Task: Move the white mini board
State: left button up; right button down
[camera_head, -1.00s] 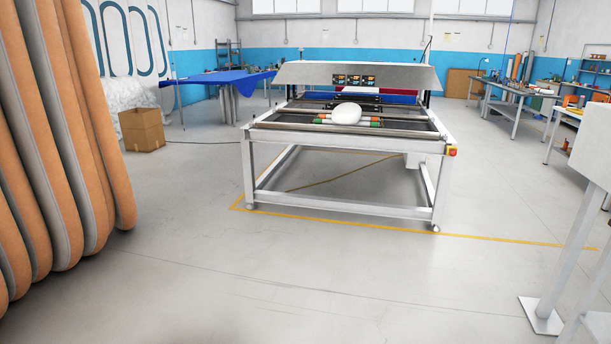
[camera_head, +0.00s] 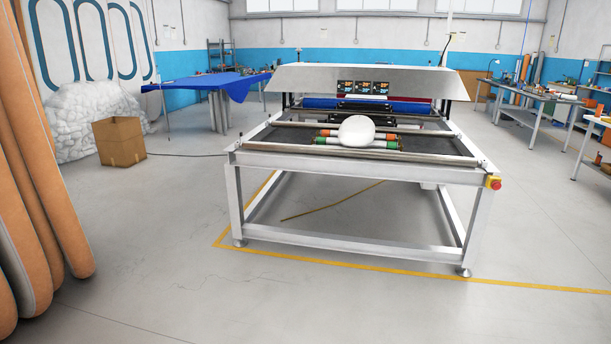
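The white mini board (camera_head: 357,131) is a small rounded white shape on the near part of the large machine table (camera_head: 350,160). It rests on or just above short rollers with orange and green ends (camera_head: 385,142); I cannot tell which. Neither of my grippers shows in the head view, and nothing of mine touches the board.
Tall orange and grey boards (camera_head: 40,170) stand at the left. A cardboard box (camera_head: 119,142) and a blue-covered table (camera_head: 215,82) are at the back left. Workbenches (camera_head: 530,108) line the right. A red emergency button (camera_head: 494,183) is on the machine's right corner. The floor in front is clear.

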aim_at(356, 131)
jog(key=i, duration=1.9)
jog(key=i+j, duration=0.1)
jog(key=i, duration=1.85)
jog(key=l+z, duration=0.05)
jog(key=l, duration=0.05)
